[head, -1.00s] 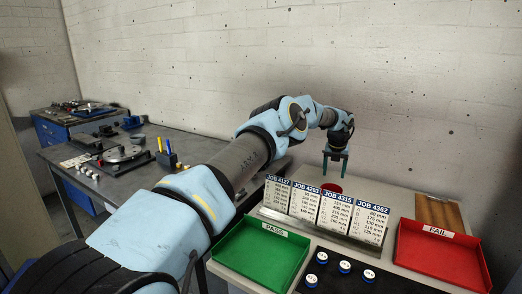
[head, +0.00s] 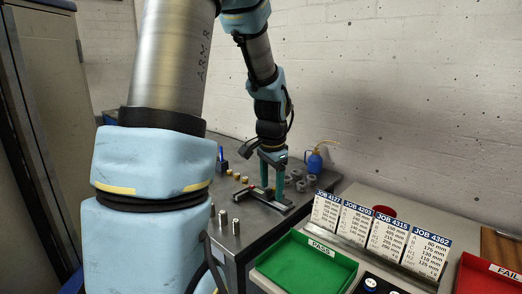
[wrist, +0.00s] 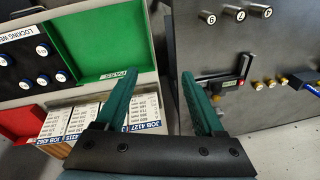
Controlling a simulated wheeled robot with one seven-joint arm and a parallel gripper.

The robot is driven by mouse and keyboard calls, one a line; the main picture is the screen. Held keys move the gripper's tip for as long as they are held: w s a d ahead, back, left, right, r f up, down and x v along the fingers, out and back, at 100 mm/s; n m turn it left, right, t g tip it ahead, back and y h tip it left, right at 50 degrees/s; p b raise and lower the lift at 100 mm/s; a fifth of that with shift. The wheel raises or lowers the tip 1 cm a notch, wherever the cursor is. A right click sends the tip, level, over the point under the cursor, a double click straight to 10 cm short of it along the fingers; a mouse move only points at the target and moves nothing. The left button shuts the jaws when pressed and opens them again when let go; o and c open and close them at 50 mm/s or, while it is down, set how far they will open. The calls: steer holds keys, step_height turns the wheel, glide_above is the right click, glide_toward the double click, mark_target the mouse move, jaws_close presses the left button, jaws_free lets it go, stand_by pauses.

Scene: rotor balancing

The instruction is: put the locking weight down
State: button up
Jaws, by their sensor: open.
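The locking weights are small round pieces with white tops and blue sides. Several stand in a black tray marked "LOCKING WE…" (wrist: 17,34) at the left of the wrist view, such as one weight (wrist: 42,50). In the head view one weight (head: 370,284) shows at the bottom edge. My gripper (head: 272,187) is over the dark bench (head: 240,250), pointing down. In the wrist view my gripper (wrist: 158,78) has its green fingers apart with nothing seen between them. No locking weight is seen in it.
A green PASS tray (head: 305,262), JOB cards (head: 385,235) and a red FAIL tray (head: 485,280) are at right. Numbered silver cylinders (head: 236,227), brass pieces (wrist: 258,85) and a black fixture with a red part (wrist: 225,80) are on the bench. A blue bottle (head: 315,162) stands behind.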

steer(key=s+a+n, duration=0.9)
steer(key=s+n, duration=0.1)
steer(key=s, duration=0.2)
steer(key=shift+s+a+f, duration=0.3)
steer(key=shift+s+f, duration=0.05)
